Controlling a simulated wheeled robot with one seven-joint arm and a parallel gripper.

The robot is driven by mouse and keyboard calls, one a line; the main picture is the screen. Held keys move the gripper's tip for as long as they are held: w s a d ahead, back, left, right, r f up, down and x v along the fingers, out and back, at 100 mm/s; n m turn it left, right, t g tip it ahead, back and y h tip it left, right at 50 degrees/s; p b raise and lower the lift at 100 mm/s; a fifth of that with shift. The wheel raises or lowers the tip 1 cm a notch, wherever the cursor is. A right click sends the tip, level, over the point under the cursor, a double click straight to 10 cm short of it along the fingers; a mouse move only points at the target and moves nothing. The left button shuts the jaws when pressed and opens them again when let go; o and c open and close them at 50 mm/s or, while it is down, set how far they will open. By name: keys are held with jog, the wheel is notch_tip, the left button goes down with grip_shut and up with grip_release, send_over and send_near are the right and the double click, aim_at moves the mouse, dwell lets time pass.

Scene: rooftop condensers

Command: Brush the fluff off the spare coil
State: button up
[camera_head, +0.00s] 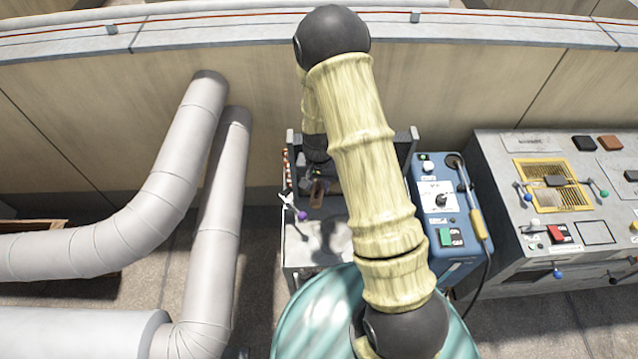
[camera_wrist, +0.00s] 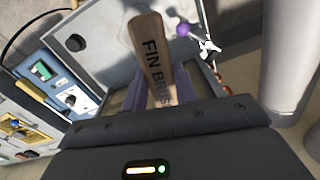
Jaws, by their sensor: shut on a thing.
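My gripper (camera_wrist: 161,92) is shut on the wooden handle of the fin brush (camera_wrist: 155,58), marked "FIN BRUSH", in the wrist view. The brush's bristles are not visible. In the head view, a brown piece of the brush (camera_head: 318,192) shows beside my arm, above a grey bench. A dark upright frame (camera_head: 292,145) stands at the back of this bench, with copper-red bends (camera_head: 286,165) along its left side. These may belong to the spare coil, but my arm hides most of it. I cannot see any fluff or tell whether the brush touches the coil.
A metal clamp with a purple knob (camera_head: 302,215) stands at the bench's left. A blue box (camera_head: 440,205) with a dial and yellow-handled tool is close on the right. A grey control bench (camera_head: 505,180) lies beyond it. Thick pale pipes (camera_head: 215,210) run at left.

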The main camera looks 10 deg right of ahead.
aim_at(319, 198)
jog(key=shift+s+a, duration=0.2)
jog(key=shift+s, duration=0.9)
jog(key=shift+s+a, duration=0.2)
jog(key=shift+s, duration=0.85)
